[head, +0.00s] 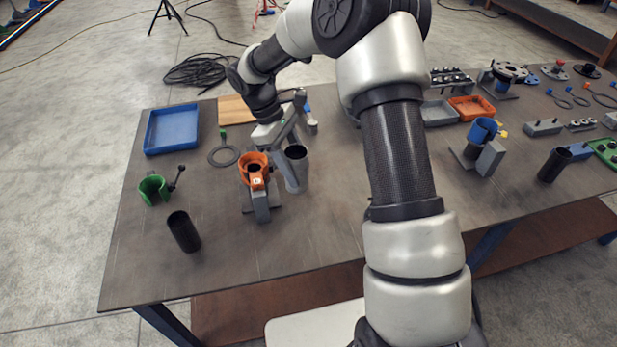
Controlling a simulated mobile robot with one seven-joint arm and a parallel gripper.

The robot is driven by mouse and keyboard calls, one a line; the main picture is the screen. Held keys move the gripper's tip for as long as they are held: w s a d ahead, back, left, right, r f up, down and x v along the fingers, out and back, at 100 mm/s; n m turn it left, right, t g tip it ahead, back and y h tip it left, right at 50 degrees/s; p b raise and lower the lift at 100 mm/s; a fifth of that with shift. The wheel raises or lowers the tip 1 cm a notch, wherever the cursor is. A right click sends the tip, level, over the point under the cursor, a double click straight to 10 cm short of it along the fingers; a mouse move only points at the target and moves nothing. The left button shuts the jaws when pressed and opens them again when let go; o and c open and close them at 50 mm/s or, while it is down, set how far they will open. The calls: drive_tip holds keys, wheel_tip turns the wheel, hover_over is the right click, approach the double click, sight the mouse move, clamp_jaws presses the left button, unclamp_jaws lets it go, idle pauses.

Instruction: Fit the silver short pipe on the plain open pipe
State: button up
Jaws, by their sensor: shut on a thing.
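A grey-silver short pipe (297,175) with a dark open top is upright near the middle-left of the table. My gripper (291,150) is shut on its upper wall, coming from the left and above. Its fingers are small in this view. Just left of the pipe is an orange clamp ring (254,164) on a grey stand. I cannot tell whether the silver pipe touches the table or the stand. Black open pipes stand upright at the front left (184,232) and far right (554,165). I cannot tell which pipe is the plain open one.
A blue tray (150,132), a green clamp (152,188) and a dark ring (223,155) lie on the left. On the right are a blue clamp on a stand (483,131), an orange tray (472,108) and several small parts. The front middle table is clear; my arm hides part of the centre.

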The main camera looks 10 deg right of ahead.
drive_tip(key=w+a+r+n+t+y+p, duration=0.2)
drive_tip(key=w+a+r+n+t, duration=0.7)
drive_tip(key=n, duration=1)
drive_tip(key=f+b, duration=0.1)
drive_tip(key=f, duration=0.1)
drive_tip(key=w+f+g, duration=0.1)
drive_tip(key=a+f+g+b, duration=0.1)
drive_tip(key=f, duration=0.1)
drive_tip(key=shift+w+a+f+b, duration=0.1)
drive_tip(key=shift+w+f+b, duration=0.2)
drive_tip(key=shift+w+b, duration=0.05)
drive_tip(key=shift+r+p, duration=0.15)
drive_tip(key=shift+p, duration=0.2)
drive_tip(key=shift+f+b, duration=0.85)
drive_tip(key=shift+f, duration=0.95)
drive_tip(key=shift+f, duration=0.4)
